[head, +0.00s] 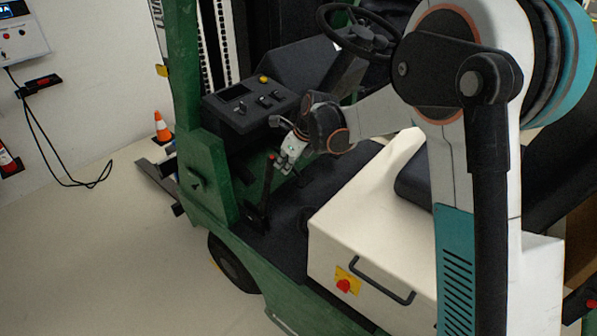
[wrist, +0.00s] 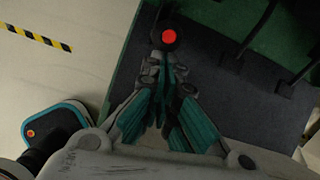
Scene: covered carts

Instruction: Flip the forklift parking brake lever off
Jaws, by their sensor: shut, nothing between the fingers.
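The parking brake lever (head: 265,187) is a dark upright lever with a red tip, rising from the forklift's floor beside the green side panel. In the wrist view its round red knob (wrist: 169,37) faces the camera, just beyond my fingertips. My gripper (head: 282,168) is close beside the top of the lever, on its right in the head view. In the wrist view my gripper (wrist: 166,72) has its fingers shut with nothing held between them. I cannot tell whether the fingertips touch the knob. The lever's shaft is hidden below the knob in the wrist view.
The dashboard (head: 245,103) with a yellow button and the steering wheel (head: 358,30) stand behind my gripper. The cream seat base (head: 330,240) with a red knob is at front right. The dark floor (head: 285,225) between them is mostly clear. An orange cone (head: 161,127) stands beyond the forklift.

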